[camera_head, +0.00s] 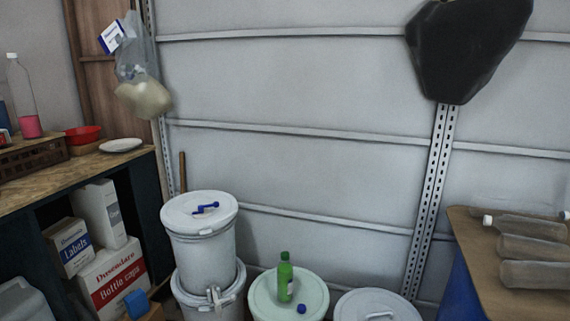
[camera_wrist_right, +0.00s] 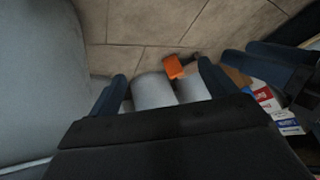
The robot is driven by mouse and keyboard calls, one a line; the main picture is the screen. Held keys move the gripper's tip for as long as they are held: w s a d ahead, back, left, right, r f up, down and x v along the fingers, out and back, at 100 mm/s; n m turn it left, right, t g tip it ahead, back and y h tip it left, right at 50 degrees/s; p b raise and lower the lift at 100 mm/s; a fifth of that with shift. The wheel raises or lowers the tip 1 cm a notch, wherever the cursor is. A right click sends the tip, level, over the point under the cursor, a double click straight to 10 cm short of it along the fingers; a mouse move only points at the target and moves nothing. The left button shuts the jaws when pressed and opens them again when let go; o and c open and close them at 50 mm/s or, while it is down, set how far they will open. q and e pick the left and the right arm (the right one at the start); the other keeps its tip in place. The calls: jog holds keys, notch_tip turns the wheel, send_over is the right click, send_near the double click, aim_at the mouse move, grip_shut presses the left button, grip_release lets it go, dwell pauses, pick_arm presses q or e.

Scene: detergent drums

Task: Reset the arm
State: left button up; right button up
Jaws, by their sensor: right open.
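My right gripper (camera_wrist_right: 161,75) shows only in the right wrist view, its two dark fingers spread apart with a gap between them. I see nothing gripped; pale grey rounded shapes (camera_wrist_right: 152,92) and an orange object (camera_wrist_right: 173,67) show through the gap, and their distance from the fingers is unclear. Neither gripper nor arm shows in the head view. There, a white lidded drum (camera_head: 203,245) stands on another white drum (camera_head: 208,300), with a blue item (camera_head: 205,209) on its lid. A green bottle (camera_head: 285,279) and a blue cap (camera_head: 301,309) are on a pale green lid (camera_head: 262,300).
A grey lid (camera_head: 376,309) is at the bottom. A workbench (camera_head: 60,178) with boxes (camera_head: 112,280) below stands left. A table (camera_head: 485,262) with clear bottles (camera_head: 530,248) stands right. Bags hang on the wall (camera_head: 290,85). Tiled floor (camera_wrist_right: 135,20) shows in the wrist view.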

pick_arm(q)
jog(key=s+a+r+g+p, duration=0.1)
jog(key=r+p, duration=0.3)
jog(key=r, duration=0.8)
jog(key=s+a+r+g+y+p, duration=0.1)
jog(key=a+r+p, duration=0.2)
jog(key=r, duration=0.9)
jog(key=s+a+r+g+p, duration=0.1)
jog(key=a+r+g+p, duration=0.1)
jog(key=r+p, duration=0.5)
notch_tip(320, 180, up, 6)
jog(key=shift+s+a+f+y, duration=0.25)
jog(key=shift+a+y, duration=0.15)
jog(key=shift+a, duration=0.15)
pick_arm(e)
jog(key=s+d+r+g, duration=0.1)
jog(key=d+r, duration=0.1)
jog(key=r, duration=1)
jog(key=s+d+r+g+h, duration=0.1)
jog(key=d+r, duration=0.1)
jog(key=r, duration=1)
jog(key=s+d+r+g, duration=0.1)
jog(key=d+r+g, duration=0.1)
jog(key=r, duration=1)
jog(key=shift+s+d+r+h, duration=0.2)
jog(key=shift+d+r+h, duration=0.15)
jog(key=shift+d, duration=0.2)
